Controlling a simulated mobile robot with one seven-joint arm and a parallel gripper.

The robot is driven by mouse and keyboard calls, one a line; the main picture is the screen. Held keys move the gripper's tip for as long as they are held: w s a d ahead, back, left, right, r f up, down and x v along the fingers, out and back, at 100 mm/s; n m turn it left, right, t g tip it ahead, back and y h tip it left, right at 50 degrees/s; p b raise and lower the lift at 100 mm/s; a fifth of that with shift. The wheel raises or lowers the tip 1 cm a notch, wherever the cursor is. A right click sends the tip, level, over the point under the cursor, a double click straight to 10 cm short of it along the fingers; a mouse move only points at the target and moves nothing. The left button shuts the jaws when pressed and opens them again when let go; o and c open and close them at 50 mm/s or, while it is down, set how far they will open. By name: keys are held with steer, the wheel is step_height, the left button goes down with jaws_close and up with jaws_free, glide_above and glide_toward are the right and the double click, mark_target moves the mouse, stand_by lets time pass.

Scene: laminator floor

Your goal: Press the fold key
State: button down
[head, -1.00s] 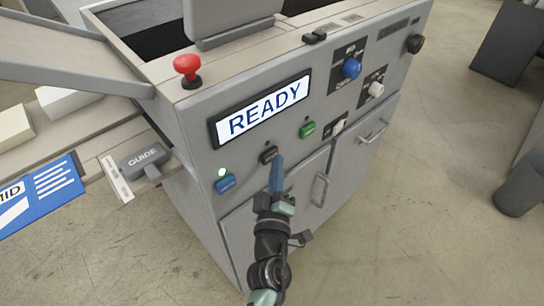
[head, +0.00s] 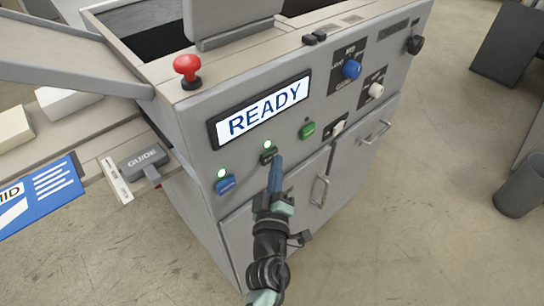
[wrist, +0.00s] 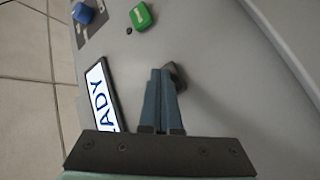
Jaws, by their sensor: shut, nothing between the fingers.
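A dark key (head: 269,156) sits on the grey front panel below the READY display, with a lit green lamp (head: 267,144) above it. Its label is too small to read, so I cannot tell for sure that it is the fold key. My gripper (head: 277,161) is shut and empty, its blue fingertips just at the lower right of this key. In the wrist view, the fingertips (wrist: 163,76) are beside the dark key (wrist: 179,73) and partly cover it. I cannot tell whether they touch it.
A blue key (head: 225,184) with a lit lamp is to the left, and a green key (head: 307,130) to the right. The display (head: 260,109) reads READY. A red mushroom button (head: 187,67) stands on the top edge. Door handles (head: 320,190) stick out below right.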

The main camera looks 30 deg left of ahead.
steer(key=shift+s+d+p, duration=0.2)
steer(key=shift+d+p, duration=0.15)
steer(key=shift+d, duration=0.2)
steer(key=d+p, duration=0.1)
steer(key=d, duration=0.1)
steer(key=s+d+p, duration=0.2)
steer(key=d+p, duration=0.1)
steer(key=shift+d, duration=0.3)
stand_by(0.3)
